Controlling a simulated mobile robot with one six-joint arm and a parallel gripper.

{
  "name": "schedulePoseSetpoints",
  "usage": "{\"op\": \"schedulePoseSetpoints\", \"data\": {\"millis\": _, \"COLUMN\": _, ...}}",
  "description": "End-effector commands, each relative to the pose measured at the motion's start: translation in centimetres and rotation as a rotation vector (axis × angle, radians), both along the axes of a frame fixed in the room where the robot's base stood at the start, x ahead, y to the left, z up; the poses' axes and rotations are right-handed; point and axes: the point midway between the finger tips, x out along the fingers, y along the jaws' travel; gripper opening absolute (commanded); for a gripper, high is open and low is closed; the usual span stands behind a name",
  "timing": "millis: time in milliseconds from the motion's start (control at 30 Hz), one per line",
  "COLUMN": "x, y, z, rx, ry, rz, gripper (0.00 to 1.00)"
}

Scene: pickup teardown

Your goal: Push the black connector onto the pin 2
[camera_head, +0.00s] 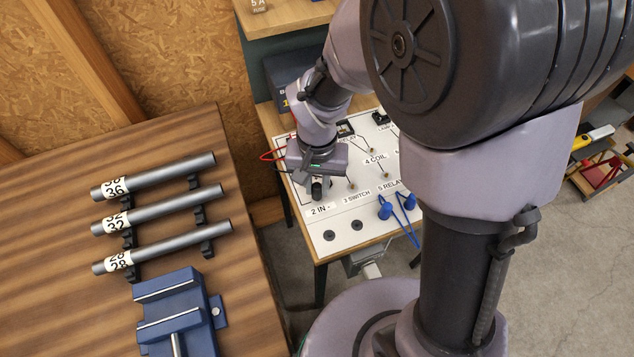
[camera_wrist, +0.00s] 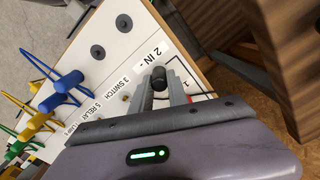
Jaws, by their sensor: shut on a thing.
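The black connector (camera_wrist: 158,76) shows as a dark rounded end between the two grey fingers of my gripper (camera_wrist: 160,90) in the wrist view. My gripper is shut on it. In the head view my gripper (camera_head: 318,185) is low over the left front of the white panel (camera_head: 345,212), just behind the "2 IN -" label (camera_head: 320,210). That label also shows in the wrist view (camera_wrist: 157,55), close to the connector. Pin 2 itself is hidden, and I cannot tell whether the connector touches it.
Blue connectors (camera_head: 385,211) with blue leads lie at the panel's right front. Two black round sockets (camera_head: 329,236) sit near its front edge. A wooden workbench (camera_head: 60,290) at left holds three labelled tubes (camera_head: 160,215) and a blue vise (camera_head: 178,310). A dark box (camera_head: 290,80) stands behind.

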Motion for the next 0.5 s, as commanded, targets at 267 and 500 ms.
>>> {"op": "schedulePoseSetpoints", "data": {"millis": 267, "x": -0.01, "y": 0.00, "z": -0.68, "rx": 0.000, "ry": 0.000, "rz": 0.000, "gripper": 0.00}}
{"op": "schedulePoseSetpoints", "data": {"millis": 500, "x": -0.01, "y": 0.00, "z": -1.15, "rx": 0.000, "ry": 0.000, "rz": 0.000, "gripper": 0.00}}
